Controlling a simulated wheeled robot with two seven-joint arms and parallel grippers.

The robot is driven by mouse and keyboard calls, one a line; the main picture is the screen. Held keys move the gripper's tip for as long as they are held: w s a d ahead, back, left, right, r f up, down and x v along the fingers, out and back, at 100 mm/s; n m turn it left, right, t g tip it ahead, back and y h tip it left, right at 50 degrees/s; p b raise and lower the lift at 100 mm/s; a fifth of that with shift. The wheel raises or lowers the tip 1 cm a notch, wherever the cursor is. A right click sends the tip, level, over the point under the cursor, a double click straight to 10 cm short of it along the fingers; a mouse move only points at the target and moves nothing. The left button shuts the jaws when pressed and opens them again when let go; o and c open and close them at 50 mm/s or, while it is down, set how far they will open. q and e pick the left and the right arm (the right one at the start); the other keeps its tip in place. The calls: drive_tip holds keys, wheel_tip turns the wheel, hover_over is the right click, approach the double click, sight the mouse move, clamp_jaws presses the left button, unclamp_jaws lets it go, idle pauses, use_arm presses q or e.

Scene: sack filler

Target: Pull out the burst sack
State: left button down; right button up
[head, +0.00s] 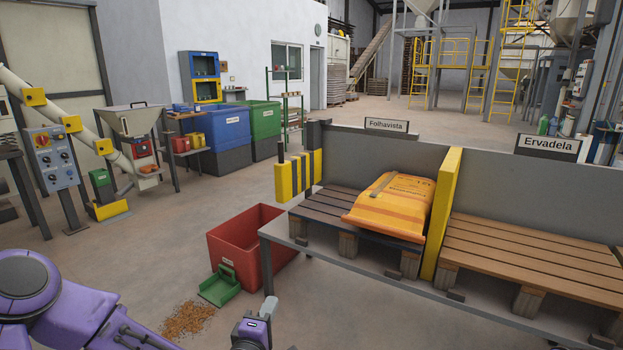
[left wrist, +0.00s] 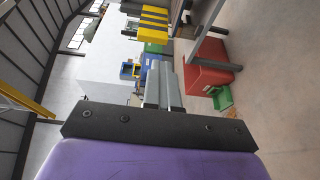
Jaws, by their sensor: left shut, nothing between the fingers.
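An orange and yellow sack (head: 392,205) lies flat on the dark pallet (head: 325,208) under the Folhavista sign (head: 386,125). Its front end hangs slightly over the pallet's edge; I cannot make out a tear. My left gripper (head: 270,306) is low at the bottom of the head view, in front of the rack and well short of the sack. Its two grey fingers (left wrist: 163,86) are together and empty in the left wrist view. The sack does not show clearly in that view. My right gripper is not in view.
A yellow divider (head: 441,215) separates the sack's bay from the empty Ervadela pallet (head: 540,255). A red bin (head: 240,248) stands left of the rack, with a green scoop (head: 219,287) and spilled grain (head: 187,320) on the floor. Yellow-black posts (head: 298,175) edge the rack's left end.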

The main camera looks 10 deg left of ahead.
use_arm(q)
drive_tip(key=w+a+r+n+g+y+p, duration=0.1)
drive_tip(key=a+r+n+y+p, duration=0.3)
drive_tip(key=r, duration=0.6)
drive_tip(key=w+a+r+m+g+p, duration=0.15)
drive_tip(key=a+r, duration=0.35)
drive_tip(key=r, duration=0.5)
drive_tip(key=s+d+r+m+g+h+p, duration=0.1)
drive_tip(key=s+d+r+m+h+p, duration=0.1)
drive_tip(key=d+r+m+h, duration=0.3)
wheel_tip(320, 180, up, 4)
drive_tip(key=m+h, duration=0.1)
drive_tip(key=h, duration=0.3)
drive_tip(key=shift+s+r+m+h, duration=0.15)
drive_tip(key=shift+s+m+h, duration=0.15)
drive_tip(key=shift+s+m, duration=0.05)
drive_tip(key=shift+d, duration=0.1)
